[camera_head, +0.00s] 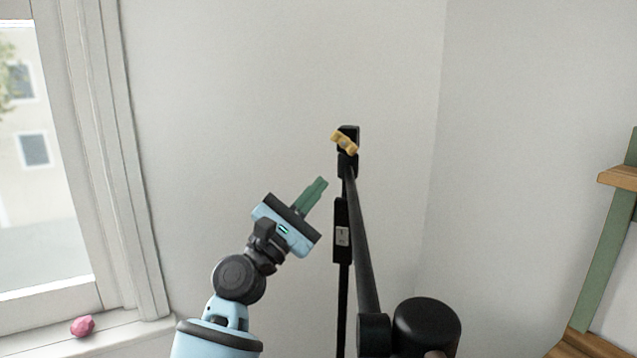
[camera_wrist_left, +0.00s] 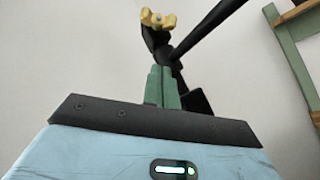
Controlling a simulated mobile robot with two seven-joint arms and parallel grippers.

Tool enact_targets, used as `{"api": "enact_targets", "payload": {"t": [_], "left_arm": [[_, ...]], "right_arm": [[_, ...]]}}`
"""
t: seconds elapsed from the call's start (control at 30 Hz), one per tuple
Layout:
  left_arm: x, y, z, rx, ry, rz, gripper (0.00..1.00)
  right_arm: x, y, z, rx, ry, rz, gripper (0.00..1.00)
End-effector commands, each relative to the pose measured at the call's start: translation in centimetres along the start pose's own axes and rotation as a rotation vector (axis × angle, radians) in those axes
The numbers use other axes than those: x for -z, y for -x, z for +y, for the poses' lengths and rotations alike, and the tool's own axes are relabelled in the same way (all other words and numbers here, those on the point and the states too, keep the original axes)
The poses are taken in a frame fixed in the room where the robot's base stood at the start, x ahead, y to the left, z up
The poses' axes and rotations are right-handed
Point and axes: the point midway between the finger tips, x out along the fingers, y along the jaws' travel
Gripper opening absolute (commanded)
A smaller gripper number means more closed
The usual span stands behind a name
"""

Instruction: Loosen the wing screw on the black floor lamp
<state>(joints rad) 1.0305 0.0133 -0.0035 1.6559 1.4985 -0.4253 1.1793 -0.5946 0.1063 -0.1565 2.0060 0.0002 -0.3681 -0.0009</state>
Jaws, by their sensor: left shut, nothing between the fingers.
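The black floor lamp (camera_head: 365,240) stands in front of the corner, with its thin pole and slanting arm meeting at a black joint near the top. The yellow wing screw (camera_head: 344,142) sits on that joint. In the left wrist view the wing screw (camera_wrist_left: 157,19) shows at the top, beyond the fingertips. My left gripper (camera_head: 321,183) has green fingers, is shut and empty, and is below and left of the wing screw, apart from it. The fingers also show in the left wrist view (camera_wrist_left: 161,72), closed together. My right gripper is not in view.
A window with a sill (camera_head: 100,335) is at the left, with a pink lump (camera_head: 82,326) on the sill. A green and wooden shelf frame (camera_head: 603,260) stands at the right. The wall behind the lamp is bare.

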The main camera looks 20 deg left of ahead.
Motion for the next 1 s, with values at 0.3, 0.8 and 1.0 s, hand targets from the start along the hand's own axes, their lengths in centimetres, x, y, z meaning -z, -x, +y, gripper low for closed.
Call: {"api": "enact_targets", "payload": {"t": [0.3, 0.8, 1.0], "left_arm": [[0.2, 6.3, -0.2, 0.003, -0.001, 0.003, 0.00], [-0.3, 7.9, -0.3, 0.016, -0.040, -0.001, 0.17], [-2.6, 5.6, -4.2, 0.171, -0.456, -0.031, 0.41]], "right_arm": [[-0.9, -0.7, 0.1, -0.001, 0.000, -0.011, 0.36], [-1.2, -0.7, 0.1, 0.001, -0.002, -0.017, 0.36], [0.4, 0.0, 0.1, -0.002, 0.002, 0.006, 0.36]]}}
